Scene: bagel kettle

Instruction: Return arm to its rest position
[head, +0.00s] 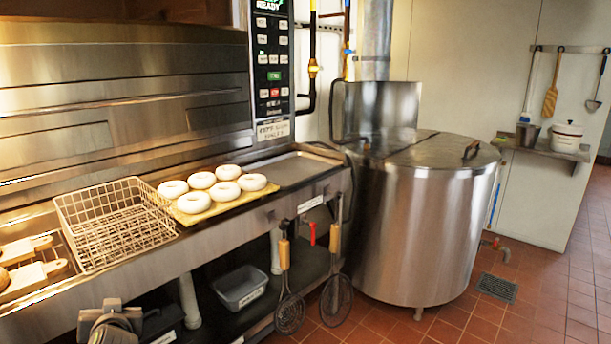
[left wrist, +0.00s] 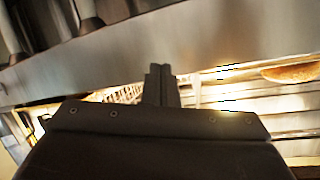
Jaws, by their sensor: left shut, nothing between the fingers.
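My left gripper (left wrist: 160,72) shows in the left wrist view with its two dark fingers pressed together and nothing between them. It is in front of the steel counter's front face (left wrist: 190,45), clear of the food and the basket. In the head view, dark grey parts of my left arm show at the bottom left, low by the counter front. My right gripper is not in view.
A wire basket (head: 115,225) and a board (head: 210,206) with several white bagels (head: 226,191) are on the counter. Wooden paddles (head: 32,280) lie at left. A lidded steel kettle (head: 425,230) stands right. Skimmers (head: 289,312) hang from the counter front. Tiled floor is free at right.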

